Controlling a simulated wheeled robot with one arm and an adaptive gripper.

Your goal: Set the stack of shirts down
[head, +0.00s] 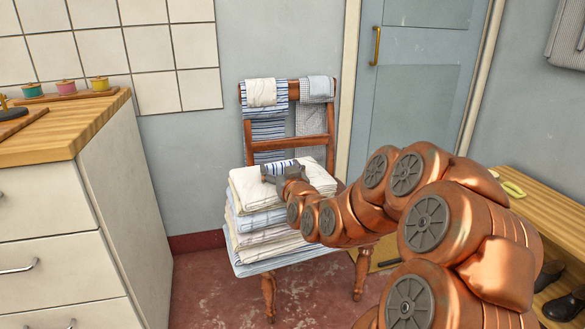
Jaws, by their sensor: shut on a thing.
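The stack of shirts (256,222) is a tall pile of folded cream, blue and striped cloth. It is at the wooden chair (269,290), over the seat and in front of the backrest. The pile looks level and upright. My gripper (268,176) is at the top of the pile and is shut on the stack of shirts; its fingertips are small and partly hidden against the cloth. The pile and my arm hide most of the seat, so I cannot tell whether the whole underside rests on it.
Striped and white cloths (262,93) hang over the chair's back. A blue door (415,95) is behind. A wooden bench (550,205) is at right. Red floor (205,295) is clear between cabinet and chair.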

